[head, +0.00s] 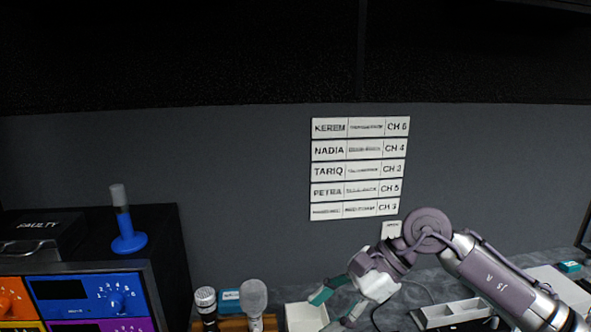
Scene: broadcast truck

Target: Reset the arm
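My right arm comes in from the right edge and bends down toward the desk. My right gripper (333,309) is low in the middle of the head view, above or beside a small white open box (303,317). Its teal-tipped fingers are spread apart and nothing shows between them. Whether it touches the box, I cannot tell. My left arm and gripper are not in view.
A silver-headed microphone (205,297) and a grey one (253,297) stand in a wooden holder. A blue-based stand (128,240) sits on the dark rack at left, near a box marked FAULTY (38,228). A white compartment tray (452,312) lies below my arm. Name strips (358,168) hang on the wall.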

